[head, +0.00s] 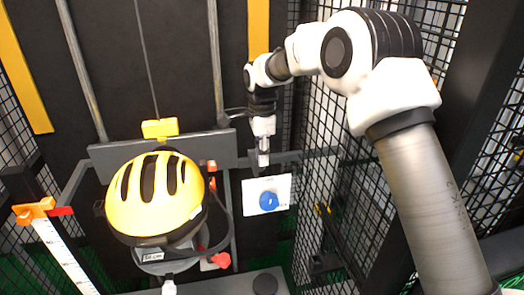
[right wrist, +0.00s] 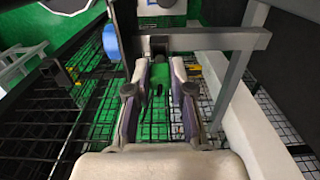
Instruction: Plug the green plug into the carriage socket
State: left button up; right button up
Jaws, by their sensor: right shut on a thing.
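My right gripper (head: 263,152) points down in front of the dark tower wall, to the right of the carriage (head: 110,155), a grey crossbar with a yellow clamp. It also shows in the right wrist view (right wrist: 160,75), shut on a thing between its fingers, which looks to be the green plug. Green shows there, but I cannot separate the plug's outline from the green floor behind. The gripper is apart from the yellow helmet (head: 150,195) under the crossbar. I cannot make out the carriage socket clearly. My left gripper is not in view.
A white plate with a blue knob (head: 268,200) is just below my right gripper. Black mesh fencing (head: 325,170) stands close on the right. A white scale with an orange top (head: 35,210) stands at the left. Grey vertical rails run along the tower wall.

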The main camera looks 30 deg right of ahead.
jog(key=shift+f, duration=0.45)
dwell(0.5)
jog(key=shift+f+b, duration=0.5)
jog(key=shift+f, duration=0.7)
jog(key=shift+f, duration=0.15)
jog(key=o, duration=0.9)
jog(key=shift+o, duration=0.2)
notch_tip(320, 180, up, 12)
jog(key=shift+a+f, duration=0.1)
jog(key=shift+f, duration=0.05)
